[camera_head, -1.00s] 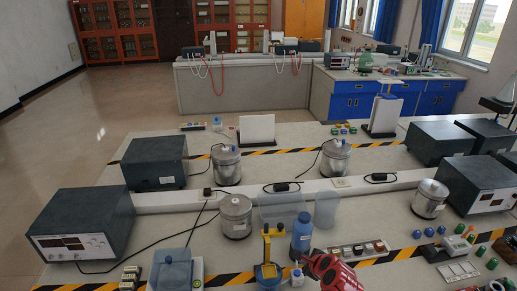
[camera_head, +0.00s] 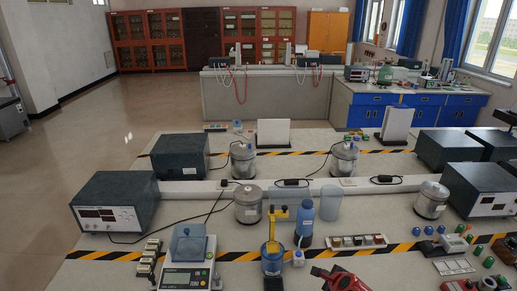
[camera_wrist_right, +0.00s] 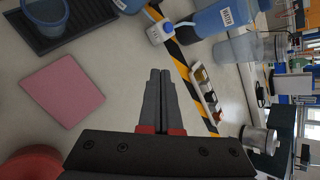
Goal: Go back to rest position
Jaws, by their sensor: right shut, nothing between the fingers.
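My right gripper (camera_wrist_right: 158,78) is shut in the right wrist view, with its two dark fingers together and nothing between them. It is over the pale bench top, apart from the objects there. In the head view only a red and dark part of my right arm shows at the bottom edge, right of centre. My left gripper and left arm are not in view.
Near the arm stand a blue bottle (camera_head: 304,229), a small white bottle (camera_head: 298,259), a blue-and-yellow device (camera_head: 272,262) and a digital scale (camera_head: 186,276). A pink square (camera_wrist_right: 63,91) lies flat. Grey instrument boxes (camera_head: 115,201) stand farther back. Floor at left is clear.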

